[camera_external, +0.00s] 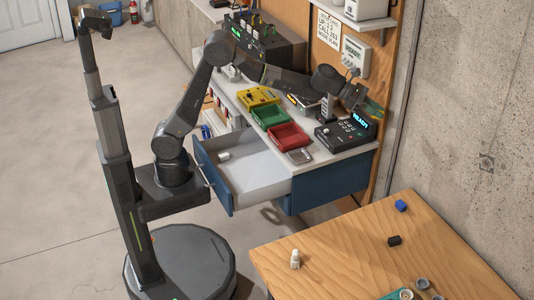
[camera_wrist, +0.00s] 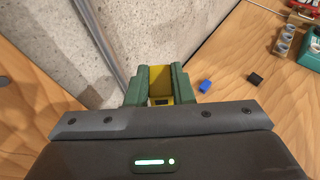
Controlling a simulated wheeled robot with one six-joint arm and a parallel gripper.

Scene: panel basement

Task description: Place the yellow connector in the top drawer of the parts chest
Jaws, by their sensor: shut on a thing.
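The yellow connector (camera_wrist: 160,80) is clamped between the two green fingers of my gripper (camera_wrist: 160,88) in the wrist view. In the external view my gripper (camera_external: 372,108) is over the right end of the bench, above the keypad device and near the wall. The connector is too small to make out there. The drawer (camera_external: 262,168) is pulled out of the blue parts chest (camera_external: 330,184) under the white worktop. A small white part (camera_external: 224,156) lies inside it. My gripper is to the right of the open drawer and higher.
Green (camera_external: 269,116) and red (camera_external: 288,136) bins, a yellow box (camera_external: 258,97) and a keypad device (camera_external: 346,132) crowd the worktop. A wooden table (camera_external: 350,250) in front holds a blue block (camera_external: 401,206), a black block (camera_external: 394,240) and a white bottle (camera_external: 295,260).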

